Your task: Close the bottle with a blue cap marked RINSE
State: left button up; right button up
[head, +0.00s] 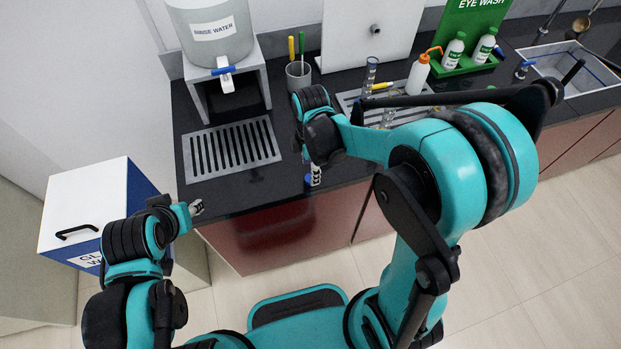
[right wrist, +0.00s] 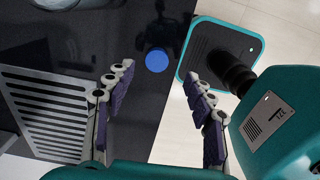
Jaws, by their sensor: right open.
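A round blue cap (right wrist: 156,60) lies near the counter's front edge in the right wrist view, just beyond and between my right fingertips. In the head view a small blue piece, seemingly this cap (head: 308,180), shows beside my right gripper (head: 316,174). My right gripper (right wrist: 160,76) is open and empty, reaching down over the counter edge. My left gripper (head: 196,207) is at the counter's front left corner, and its fingers are too small to judge. I cannot make out a bottle marked RINSE; my right arm hides part of the counter.
A RINSE WATER tank (head: 210,32) with a blue-handled tap stands above a drain grate (head: 232,148). A cup of pens (head: 298,74), an orange-topped wash bottle (head: 418,76), eye wash bottles (head: 453,50) and a sink (head: 578,72) stand along the counter. A white-and-blue bin (head: 95,205) is at left.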

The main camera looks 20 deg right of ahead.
jog(key=f, duration=0.1)
jog(key=f+b, duration=0.1)
jog(key=f, duration=0.2)
jog(key=shift+w+f, duration=0.15)
jog(key=shift+w, duration=0.15)
jog(key=shift+f+b, duration=0.25)
jog(key=shift+b, duration=0.05)
jog(key=c, duration=0.7)
